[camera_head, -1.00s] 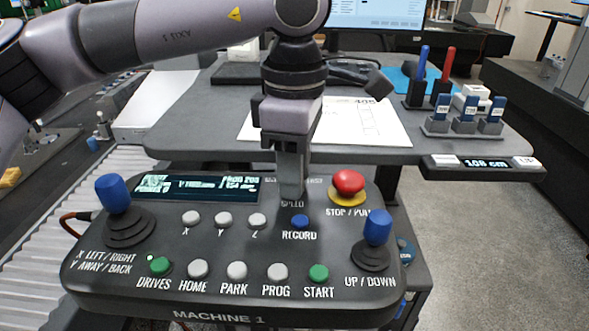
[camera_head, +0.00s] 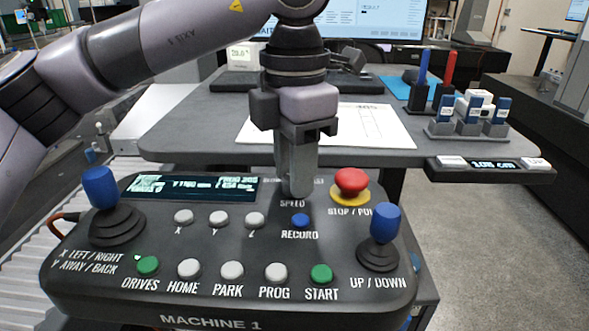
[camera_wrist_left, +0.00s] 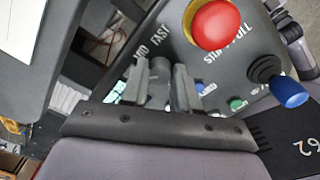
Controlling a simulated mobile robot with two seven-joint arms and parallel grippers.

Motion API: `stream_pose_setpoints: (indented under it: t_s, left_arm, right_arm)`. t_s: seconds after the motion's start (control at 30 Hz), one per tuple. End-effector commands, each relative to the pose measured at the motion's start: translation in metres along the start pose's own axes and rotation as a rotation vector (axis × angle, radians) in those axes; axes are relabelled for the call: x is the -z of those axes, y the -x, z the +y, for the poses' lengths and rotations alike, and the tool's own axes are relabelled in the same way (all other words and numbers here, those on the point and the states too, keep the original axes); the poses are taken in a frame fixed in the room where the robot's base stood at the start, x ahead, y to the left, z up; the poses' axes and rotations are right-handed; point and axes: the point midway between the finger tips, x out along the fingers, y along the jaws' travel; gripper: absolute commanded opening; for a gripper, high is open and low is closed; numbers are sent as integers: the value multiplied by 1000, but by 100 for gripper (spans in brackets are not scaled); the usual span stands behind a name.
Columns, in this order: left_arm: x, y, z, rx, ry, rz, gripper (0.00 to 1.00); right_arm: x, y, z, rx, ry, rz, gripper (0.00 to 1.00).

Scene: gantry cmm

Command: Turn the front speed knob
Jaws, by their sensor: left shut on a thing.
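The black control panel (camera_head: 290,257) fills the lower half of the head view. The front speed knob sits above the SPEED label, behind the blue RECORD button (camera_head: 300,220). My left gripper (camera_head: 298,190) points straight down there, and its fingers hide the knob in the head view. In the left wrist view my left gripper (camera_wrist_left: 162,90) has its two fingers close about a dark grey piece, which I take to be the knob; it shows only partly. The words MID and FAST stand beside the fingers.
The red stop button (camera_head: 351,182) stands close right of my left gripper. Blue-topped joysticks stand at the panel's left (camera_head: 101,190) and right (camera_head: 386,225). A dark table (camera_head: 200,130) with paper lies behind. The right floor is clear.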

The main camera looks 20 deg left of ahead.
Motion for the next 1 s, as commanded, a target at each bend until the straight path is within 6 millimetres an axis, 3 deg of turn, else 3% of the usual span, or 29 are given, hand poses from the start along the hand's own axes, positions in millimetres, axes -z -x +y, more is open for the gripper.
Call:
stream_pose_setpoints:
  t_s: [0.67,0.7,0.77,1.0]
  left_arm:
    - [0,3,1,-3,71,-6,0]
    - [0,3,1,-3,71,-7,36]
    - [0,2,1,-3,70,-6,55]
    - [0,1,0,-1,69,-3,55]
  right_arm:
    - [0,-1,-1,2,-3,1,44]
    - [0,-1,-1,2,-3,1,44]
    - [0,-1,-1,2,-3,1,44]
    - [0,-1,-1,2,-2,1,44]
